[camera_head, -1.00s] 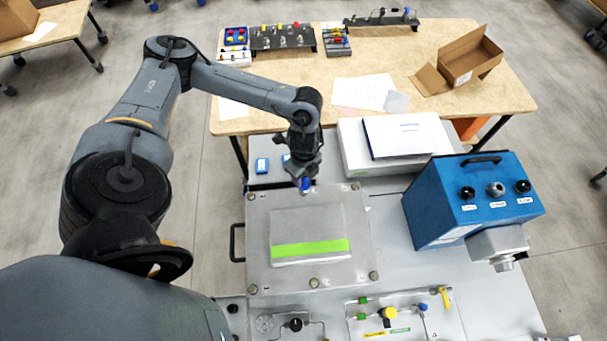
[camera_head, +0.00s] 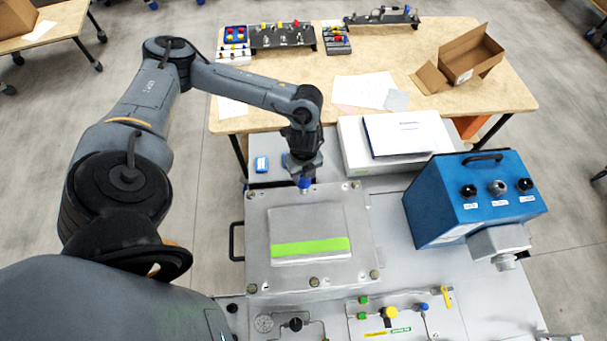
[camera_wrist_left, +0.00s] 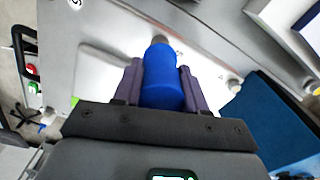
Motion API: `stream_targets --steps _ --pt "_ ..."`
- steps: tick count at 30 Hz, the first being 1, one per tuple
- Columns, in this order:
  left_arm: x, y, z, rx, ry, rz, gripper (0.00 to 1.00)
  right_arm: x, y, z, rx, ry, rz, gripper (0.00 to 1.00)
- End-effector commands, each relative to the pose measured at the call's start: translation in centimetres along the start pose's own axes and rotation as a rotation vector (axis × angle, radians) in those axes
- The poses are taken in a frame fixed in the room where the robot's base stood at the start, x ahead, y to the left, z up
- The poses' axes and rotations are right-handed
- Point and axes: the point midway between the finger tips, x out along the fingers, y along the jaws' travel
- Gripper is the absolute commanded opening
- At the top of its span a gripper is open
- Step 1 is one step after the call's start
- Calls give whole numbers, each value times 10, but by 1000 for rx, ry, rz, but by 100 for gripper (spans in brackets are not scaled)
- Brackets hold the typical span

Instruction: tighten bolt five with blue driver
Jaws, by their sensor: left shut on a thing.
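My left gripper (camera_head: 304,172) is shut on the blue driver (camera_head: 305,184) and points down at the far edge of the grey metal plate (camera_head: 258,240). In the left wrist view the blue driver (camera_wrist_left: 163,80) sits between the two fingers of the gripper (camera_wrist_left: 160,85), its far end close to the plate. The driver hides whatever is under it, so I cannot tell whether it touches a bolt. Other bolts show at the far right corner (camera_head: 356,186), near left corner (camera_head: 252,288), near middle (camera_head: 314,282) and near right corner (camera_head: 375,274). My right gripper is not in view.
A blue instrument box (camera_head: 475,200) stands right of the plate. A white case (camera_head: 350,150) lies behind it, and a small blue item (camera_head: 262,164) lies left of my gripper. A black handle (camera_head: 234,242) sticks out at the plate's left. Valves (camera_head: 390,313) are in front.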

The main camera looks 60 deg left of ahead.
Motion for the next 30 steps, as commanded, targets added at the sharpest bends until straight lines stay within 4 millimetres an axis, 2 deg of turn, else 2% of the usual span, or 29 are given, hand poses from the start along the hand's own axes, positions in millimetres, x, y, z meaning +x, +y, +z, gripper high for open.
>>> stream_targets --steps 21,23,24,27,30 --pt "6 -1 0 1198 -1 1 0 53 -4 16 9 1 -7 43" --pt "1 0 0 1282 -1 2 0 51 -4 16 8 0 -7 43" --pt "0 0 0 1299 0 3 44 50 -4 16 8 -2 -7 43" --pt "1 0 0 1292 0 3 60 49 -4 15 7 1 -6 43" --pt "1 0 0 1291 0 3 60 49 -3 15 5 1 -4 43"
